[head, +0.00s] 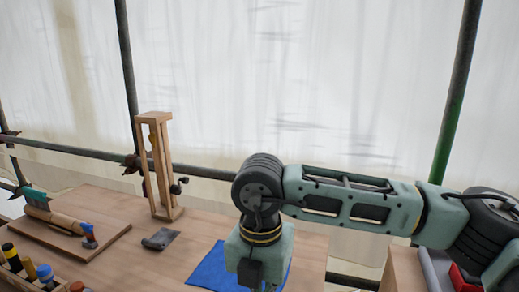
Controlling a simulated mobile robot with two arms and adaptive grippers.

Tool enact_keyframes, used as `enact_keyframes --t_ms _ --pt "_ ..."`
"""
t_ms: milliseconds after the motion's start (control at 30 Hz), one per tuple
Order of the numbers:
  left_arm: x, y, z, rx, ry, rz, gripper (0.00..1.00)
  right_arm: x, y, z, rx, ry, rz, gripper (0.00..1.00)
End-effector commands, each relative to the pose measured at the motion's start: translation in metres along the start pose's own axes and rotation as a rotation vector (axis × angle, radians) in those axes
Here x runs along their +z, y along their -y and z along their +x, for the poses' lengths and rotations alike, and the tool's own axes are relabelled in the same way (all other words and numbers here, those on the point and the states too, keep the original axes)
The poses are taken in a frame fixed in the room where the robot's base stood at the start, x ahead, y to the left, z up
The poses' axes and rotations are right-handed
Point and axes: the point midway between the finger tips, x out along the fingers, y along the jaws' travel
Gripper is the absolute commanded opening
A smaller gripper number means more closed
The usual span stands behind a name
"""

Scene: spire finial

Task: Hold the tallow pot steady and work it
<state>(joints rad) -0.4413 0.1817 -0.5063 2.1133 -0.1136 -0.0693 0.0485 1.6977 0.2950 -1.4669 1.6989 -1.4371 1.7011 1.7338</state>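I cannot make out a tallow pot in the head view; it may be hidden or out of the picture. My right arm comes in from the right and bends down over a blue cloth on the table. Its wrist reaches the bottom edge, and the gripper fingers are cut off below it. My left arm and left gripper do not show.
A wooden table (205,230) holds a tall wooden frame (159,165) with a dark knob, a small dark grey piece (160,239), the blue cloth (209,272), and a board (70,239) with tools. Several capped items stand in a rack at lower left. Scaffold poles stand behind.

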Motion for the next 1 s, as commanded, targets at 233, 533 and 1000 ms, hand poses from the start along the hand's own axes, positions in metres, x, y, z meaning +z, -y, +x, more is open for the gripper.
enact_keyframes --t_ms 233,533,1000 --pt "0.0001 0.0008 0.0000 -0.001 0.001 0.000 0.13 -0.0004 0.0003 -0.0034 -0.001 -0.001 -0.001 0.00" --pt "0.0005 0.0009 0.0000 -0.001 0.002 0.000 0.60 -0.0003 0.0004 -0.0035 0.000 -0.001 -0.001 0.00" --pt "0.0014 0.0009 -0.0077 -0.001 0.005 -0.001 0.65 -0.0003 0.0005 -0.0036 0.000 -0.001 -0.001 0.00"
